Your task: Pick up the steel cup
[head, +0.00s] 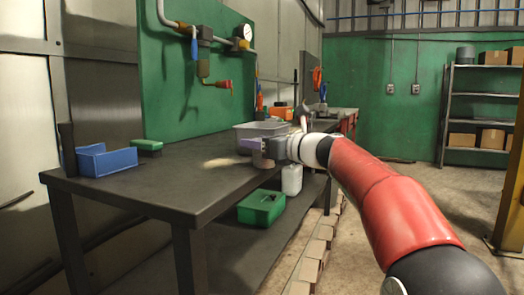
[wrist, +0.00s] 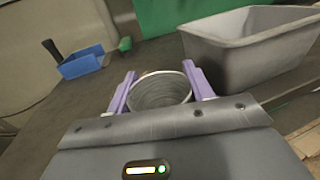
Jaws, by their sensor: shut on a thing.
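The steel cup (wrist: 160,92) is a round, open-topped metal cup with ribbed inner walls. In the wrist view it sits between the two purple fingers of my gripper (wrist: 160,90), which is shut on it from both sides. In the head view my gripper (head: 251,147) is over the right edge of the dark workbench (head: 160,185). The cup (head: 262,161) shows there only as a small brownish shape under the fingers, partly hidden by them. I cannot tell whether its base touches the bench.
A grey bin (wrist: 245,45) stands close to the right of the cup; it also shows behind my gripper in the head view (head: 245,131). A blue open bin (head: 106,160) and a green box (head: 146,147) are at the bench's left. The bench's middle is clear.

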